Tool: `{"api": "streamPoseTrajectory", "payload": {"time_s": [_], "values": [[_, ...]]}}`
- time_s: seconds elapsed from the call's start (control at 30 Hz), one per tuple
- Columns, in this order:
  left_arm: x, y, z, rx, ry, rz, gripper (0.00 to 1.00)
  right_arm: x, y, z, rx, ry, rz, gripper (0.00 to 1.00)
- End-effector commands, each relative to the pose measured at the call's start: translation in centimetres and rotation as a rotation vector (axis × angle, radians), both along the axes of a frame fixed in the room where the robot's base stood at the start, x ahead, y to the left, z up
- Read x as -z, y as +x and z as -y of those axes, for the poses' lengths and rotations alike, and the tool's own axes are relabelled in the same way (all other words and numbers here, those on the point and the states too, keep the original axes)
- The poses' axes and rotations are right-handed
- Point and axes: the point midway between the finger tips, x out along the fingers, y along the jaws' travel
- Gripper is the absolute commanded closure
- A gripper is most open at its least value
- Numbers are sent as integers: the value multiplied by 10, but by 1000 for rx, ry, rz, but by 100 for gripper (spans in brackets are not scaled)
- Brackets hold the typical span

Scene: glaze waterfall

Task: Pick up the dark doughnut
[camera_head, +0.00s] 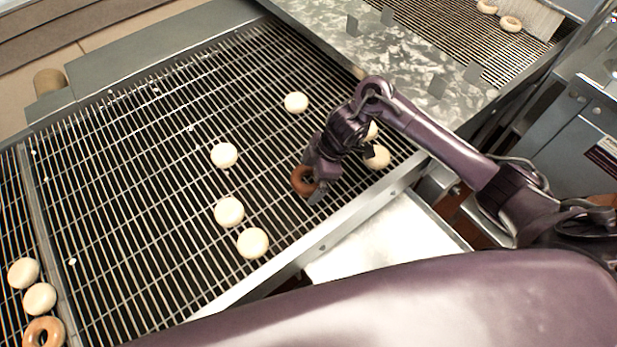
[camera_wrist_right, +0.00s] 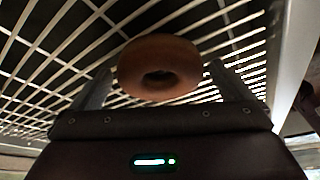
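The dark doughnut (camera_head: 301,180) is a brown ring on the wire rack, near the rack's right-hand metal rail. My right gripper (camera_head: 315,188) is down at it and hides part of its right side. In the right wrist view the doughnut (camera_wrist_right: 160,52) appears centred between the two fingers (camera_wrist_right: 162,85), with a gap visible on each side, so the gripper looks open. I cannot tell whether the doughnut rests fully on the wires. My left gripper is not in view.
Pale doughnuts lie on the rack (camera_head: 130,200); the closest (camera_head: 377,157) is just right of my right gripper. A lighter brown doughnut (camera_head: 43,332) is at the lower left. A metal rail (camera_head: 330,238) edges the rack, and a mottled metal plate (camera_head: 400,60) spans its far side.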

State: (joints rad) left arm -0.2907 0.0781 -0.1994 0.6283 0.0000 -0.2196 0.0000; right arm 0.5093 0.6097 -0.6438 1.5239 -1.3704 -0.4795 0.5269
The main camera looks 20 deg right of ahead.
Motion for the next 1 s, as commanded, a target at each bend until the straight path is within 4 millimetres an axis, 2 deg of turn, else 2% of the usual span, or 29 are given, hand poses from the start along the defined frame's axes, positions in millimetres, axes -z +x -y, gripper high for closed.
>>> {"api": "streamPoseTrajectory", "payload": {"time_s": [0.03, 0.3, 0.57, 0.73, 0.87, 1.0], "values": [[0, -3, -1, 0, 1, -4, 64, 0, 0, 0, 0, 0, 0, 8], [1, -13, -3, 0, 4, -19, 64, 0, 0, 0, 0, 0, 0, 41], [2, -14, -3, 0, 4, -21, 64, -2, 0, 0, 0, 1, 1, 41], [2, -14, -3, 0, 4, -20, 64, -12, 1, 0, 0, 2, 3, 41], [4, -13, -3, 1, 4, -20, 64, -31, 1, 1, -1, 0, 5, 41], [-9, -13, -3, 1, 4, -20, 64, -69, 2, 2, -2, -4, 8, 41]]}}
